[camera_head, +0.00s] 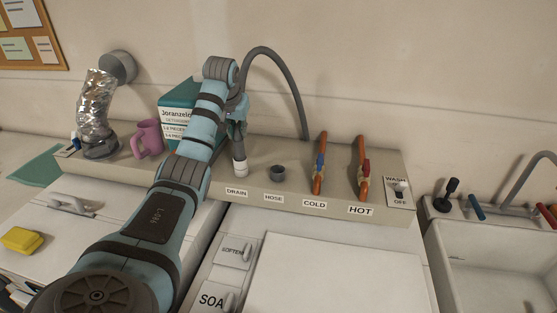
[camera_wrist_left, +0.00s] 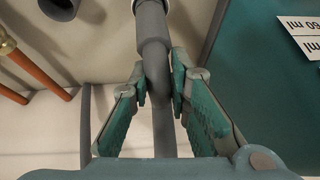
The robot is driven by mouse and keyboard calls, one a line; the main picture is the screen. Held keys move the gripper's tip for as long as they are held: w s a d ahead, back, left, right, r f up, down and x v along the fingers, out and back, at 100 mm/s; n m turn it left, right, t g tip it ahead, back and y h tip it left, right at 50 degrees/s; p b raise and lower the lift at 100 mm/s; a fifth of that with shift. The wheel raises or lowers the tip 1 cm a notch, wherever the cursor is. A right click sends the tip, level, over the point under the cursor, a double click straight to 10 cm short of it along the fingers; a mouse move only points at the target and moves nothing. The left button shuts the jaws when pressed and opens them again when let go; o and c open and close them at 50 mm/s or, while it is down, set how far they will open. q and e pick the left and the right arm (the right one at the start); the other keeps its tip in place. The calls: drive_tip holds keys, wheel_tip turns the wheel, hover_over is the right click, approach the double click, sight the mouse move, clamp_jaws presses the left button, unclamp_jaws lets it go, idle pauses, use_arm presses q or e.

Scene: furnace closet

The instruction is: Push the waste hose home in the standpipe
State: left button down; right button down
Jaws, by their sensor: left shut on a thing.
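The grey waste hose (camera_head: 276,54) rises from behind the ledge, arches over and comes down to my left gripper (camera_head: 237,109). In the left wrist view, the left gripper (camera_wrist_left: 160,82) is shut around the hose (camera_wrist_left: 153,30), one finger on each side. Below the gripper, the hose runs down to the white standpipe (camera_head: 240,168) above the DRAIN label. The wrist view shows the hose meeting the standpipe's white rim (camera_wrist_left: 150,4); how deep it sits inside I cannot tell. My right gripper is not in view.
A dark open ring (camera_head: 277,173) above the HOSE label stands beside the standpipe. Right of it are the COLD pipe (camera_head: 320,165) and HOT pipe (camera_head: 363,170). A teal detergent box (camera_head: 177,117) stands behind my arm, with a pink mug (camera_head: 148,138) to its left.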

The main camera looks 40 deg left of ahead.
use_arm(q)
drive_tip(key=shift+f, duration=0.5)
drive_tip(key=c, duration=1.4)
unclamp_jaws()
drive_tip(key=p+v, duration=0.2)
drive_tip(key=v, duration=0.4)
drive_tip(key=shift+s+d+r+p, duration=0.1)
drive_tip(key=shift+r+p, duration=0.3)
drive_tip(key=shift+s+d+r, duration=0.25)
drive_tip(key=shift+s+r, duration=0.05)
drive_tip(key=shift+r, duration=0.25)
